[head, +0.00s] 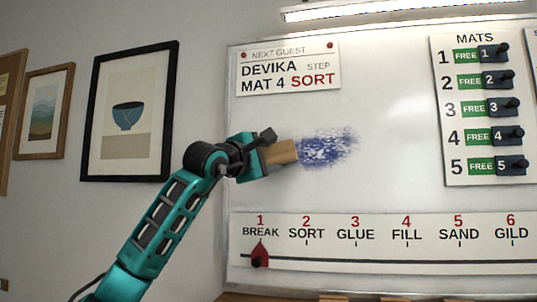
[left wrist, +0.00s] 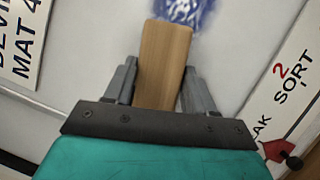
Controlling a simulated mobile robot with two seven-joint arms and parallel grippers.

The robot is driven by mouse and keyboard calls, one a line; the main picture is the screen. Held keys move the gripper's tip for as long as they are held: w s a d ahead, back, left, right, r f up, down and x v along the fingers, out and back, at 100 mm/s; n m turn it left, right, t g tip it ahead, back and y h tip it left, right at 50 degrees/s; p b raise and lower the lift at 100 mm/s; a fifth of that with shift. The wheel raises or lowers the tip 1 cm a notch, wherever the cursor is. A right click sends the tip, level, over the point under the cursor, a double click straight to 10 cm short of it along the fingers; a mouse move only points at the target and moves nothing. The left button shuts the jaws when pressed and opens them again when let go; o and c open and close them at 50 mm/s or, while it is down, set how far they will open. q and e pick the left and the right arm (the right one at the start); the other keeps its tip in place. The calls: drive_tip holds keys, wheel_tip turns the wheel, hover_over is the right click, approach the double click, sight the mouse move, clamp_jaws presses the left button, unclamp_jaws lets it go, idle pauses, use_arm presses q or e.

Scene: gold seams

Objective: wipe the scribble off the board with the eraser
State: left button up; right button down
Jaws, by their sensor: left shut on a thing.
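My left gripper (head: 268,155) is shut on the eraser (head: 282,152), a tan wooden block, in front of the whiteboard (head: 400,190). In the left wrist view the eraser (left wrist: 164,60) sits between the two grey fingers and points at the board. The blue scribble (head: 328,149) is a dense patch just right of the eraser in the head view, and part of it may be hidden behind the eraser. It also shows past the eraser's tip in the left wrist view (left wrist: 185,10). I cannot tell whether the eraser touches the board. My right gripper is not in view.
A name card (head: 290,70) is pinned above the scribble. A step strip (head: 380,243) with a red pointer (head: 260,255) at BREAK runs below. A MATS panel (head: 484,110) with black knobs stands at the right. Framed pictures hang at the left.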

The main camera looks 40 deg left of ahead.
sight(285, 155)
use_arm(q)
drive_tip(key=shift+w+a, duration=0.2)
drive_tip(key=shift+w, duration=0.2)
